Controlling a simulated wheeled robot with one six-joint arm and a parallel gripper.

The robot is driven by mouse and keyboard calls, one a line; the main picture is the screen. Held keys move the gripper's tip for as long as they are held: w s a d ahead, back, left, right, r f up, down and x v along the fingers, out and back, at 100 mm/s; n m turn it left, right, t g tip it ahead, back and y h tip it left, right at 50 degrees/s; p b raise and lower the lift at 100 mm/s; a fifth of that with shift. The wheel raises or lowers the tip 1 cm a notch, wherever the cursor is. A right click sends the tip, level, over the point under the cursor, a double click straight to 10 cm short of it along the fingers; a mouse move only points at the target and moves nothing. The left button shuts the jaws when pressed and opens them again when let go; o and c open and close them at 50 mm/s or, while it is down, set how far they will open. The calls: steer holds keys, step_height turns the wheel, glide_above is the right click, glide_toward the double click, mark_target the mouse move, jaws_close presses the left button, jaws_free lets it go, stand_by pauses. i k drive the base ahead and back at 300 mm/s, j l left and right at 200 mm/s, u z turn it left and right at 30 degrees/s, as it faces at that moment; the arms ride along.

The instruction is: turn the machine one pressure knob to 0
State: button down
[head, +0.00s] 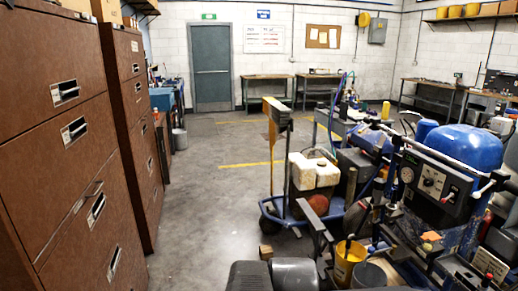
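A line striper machine with a blue tank (468,147) stands at the right. A dark control panel (440,187) on it faces me, below a silver handlebar. A round pale gauge (407,174) sits at the panel's left end. A small light knob (428,182) shows right of the gauge. Its pointer and scale are too small to read, and I cannot tell whether it is the pressure knob. I see no label for machine one. My gripper is not in view.
Brown drawer cabinets (62,150) line the left side. A blue-framed cart with whitish containers (314,171) stands left of the striper. A yellow bucket (349,262) is in front. Grey floor (205,215) is clear between cabinets and cart, back to the grey door (211,68).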

mark_target(428, 182)
steer(key=z, duration=1.4)
steer(key=i, duration=1)
